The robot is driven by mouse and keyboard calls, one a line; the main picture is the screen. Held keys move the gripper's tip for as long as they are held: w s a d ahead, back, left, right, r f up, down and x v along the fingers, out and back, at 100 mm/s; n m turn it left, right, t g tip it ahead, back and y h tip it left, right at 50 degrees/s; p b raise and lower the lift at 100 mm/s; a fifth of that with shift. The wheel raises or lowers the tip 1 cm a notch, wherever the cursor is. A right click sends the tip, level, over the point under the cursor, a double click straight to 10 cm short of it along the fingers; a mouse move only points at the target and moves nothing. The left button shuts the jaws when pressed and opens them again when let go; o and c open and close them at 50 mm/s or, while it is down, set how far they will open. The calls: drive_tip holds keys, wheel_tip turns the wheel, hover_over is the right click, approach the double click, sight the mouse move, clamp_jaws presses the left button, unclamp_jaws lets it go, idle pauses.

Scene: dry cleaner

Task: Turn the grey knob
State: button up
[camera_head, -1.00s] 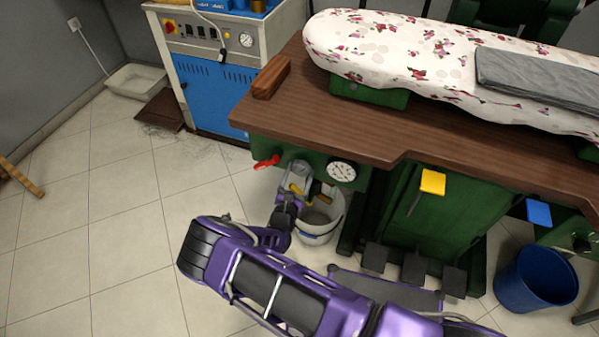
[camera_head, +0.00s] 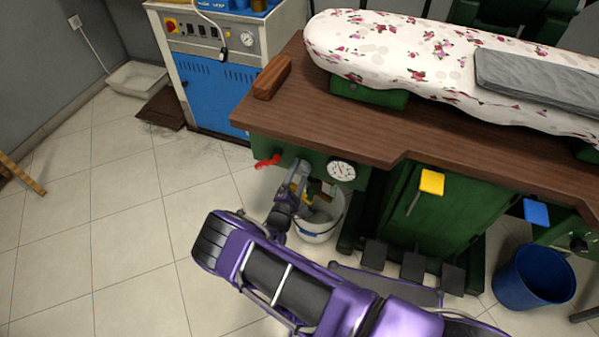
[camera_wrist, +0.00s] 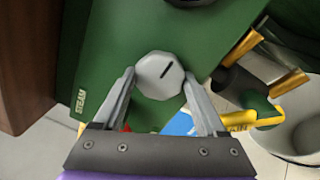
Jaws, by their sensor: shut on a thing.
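The grey knob (camera_wrist: 160,75) is a faceted disc with a dark slanted pointer line. It sits on the green panel (camera_wrist: 120,55) beside a "STEAM" label. In the wrist view, my gripper (camera_wrist: 159,77) has one finger on each side of the knob and is shut on it. In the head view, my gripper (camera_head: 300,172) is at the green panel under the brown tabletop, left of the white gauge. I cannot make out the knob clearly there.
A red lever (camera_head: 267,161) is left of my gripper and a round gauge (camera_head: 341,171) is right of it. A white bucket (camera_head: 320,232) stands below. Yellow-handled parts (camera_wrist: 243,119) are close right in the wrist view.

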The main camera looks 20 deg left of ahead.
drive_tip(key=m, duration=0.6)
drive_tip(key=shift+a+h+p, duration=0.1)
drive_tip(key=shift+h+p, duration=0.2)
drive_tip(key=shift+p, duration=0.05)
drive_tip(key=m+p, duration=0.1)
drive_tip(key=m, duration=0.5)
drive_tip(key=shift+r+h, duration=0.15)
drive_tip(key=shift+h, duration=0.15)
drive_tip(key=m+p, duration=0.1)
drive_tip(key=m, duration=0.2)
drive_tip(key=m+p, duration=0.1)
drive_tip(key=m, duration=0.2)
drive_tip(key=shift+r+m+g+h+p, duration=0.1)
drive_tip(key=shift+m+g+h+p, duration=0.2)
drive_tip(key=shift+g+p, duration=0.1)
drive_tip(key=m+p, duration=0.2)
drive_tip(key=m, duration=0.3)
drive_tip(key=shift+m+g, duration=0.3)
drive_tip(key=o, duration=1.3)
drive_tip(key=s+a, duration=0.1)
drive_tip(key=s, duration=0.4)
drive_tip(key=s+a+p, duration=0.1)
drive_tip(key=s, duration=0.5)
drive_tip(key=s+a+p, duration=0.1)
drive_tip(key=s, duration=0.5)
drive_tip(key=shift+s, duration=0.15)
